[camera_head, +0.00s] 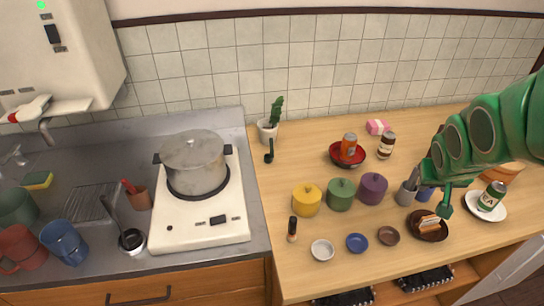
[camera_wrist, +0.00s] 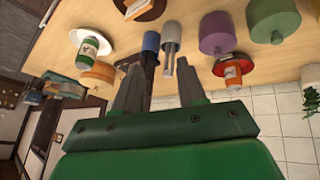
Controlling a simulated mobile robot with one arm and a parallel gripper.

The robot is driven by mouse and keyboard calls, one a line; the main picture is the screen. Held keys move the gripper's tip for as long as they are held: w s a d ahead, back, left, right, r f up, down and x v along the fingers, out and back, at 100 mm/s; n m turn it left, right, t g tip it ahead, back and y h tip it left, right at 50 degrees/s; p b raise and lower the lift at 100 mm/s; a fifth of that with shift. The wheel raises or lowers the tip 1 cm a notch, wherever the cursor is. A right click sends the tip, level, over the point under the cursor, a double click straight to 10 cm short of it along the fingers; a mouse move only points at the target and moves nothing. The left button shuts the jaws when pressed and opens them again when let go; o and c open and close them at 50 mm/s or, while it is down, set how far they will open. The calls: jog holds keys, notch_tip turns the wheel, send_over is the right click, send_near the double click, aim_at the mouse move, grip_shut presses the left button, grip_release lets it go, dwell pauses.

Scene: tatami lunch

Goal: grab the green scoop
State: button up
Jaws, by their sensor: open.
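I cannot make out a green scoop for certain in either view. My gripper (camera_wrist: 159,72) is open in the wrist view, with its two grey fingers apart and nothing seen held between them. Just beyond the fingers are a grey cup with utensils (camera_wrist: 171,42) and a blue cup (camera_wrist: 151,41). In the head view my green arm reaches in from the right, over the counter near the grey cup (camera_head: 405,196). A small green shape below the arm's end is unclear, perhaps part of my gripper. The arm hides some of the counter there.
Lidded yellow (camera_head: 306,202), green (camera_head: 341,196) and purple (camera_head: 373,189) canisters stand mid-counter. A red bowl (camera_head: 336,157) holds an orange jar. A plate (camera_head: 497,211) with a jar is at right. Small bowls line the front. The stove (camera_head: 198,222) bears a pot.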

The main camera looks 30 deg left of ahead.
jog(key=w+a+n+t+y, duration=0.2)
jog(key=w+a, duration=0.5)
jog(key=a, duration=0.2)
jog(key=n+g+y, duration=0.3)
jog(key=n+y, duration=0.4)
jog(key=y, duration=0.3)
send_over(272, 146)
jog(key=s+d, duration=0.2)
jog(key=d, duration=0.2)
notch_tip(272, 146, down, 8)
jog(key=shift+w+a+f, duration=0.1)
jog(key=shift+f, duration=2.85)
jog(key=shift+x, duration=2.55)
jog(key=shift+w+r+t, duration=0.1)
jog(key=shift+t, duration=0.2)
grip_shut()
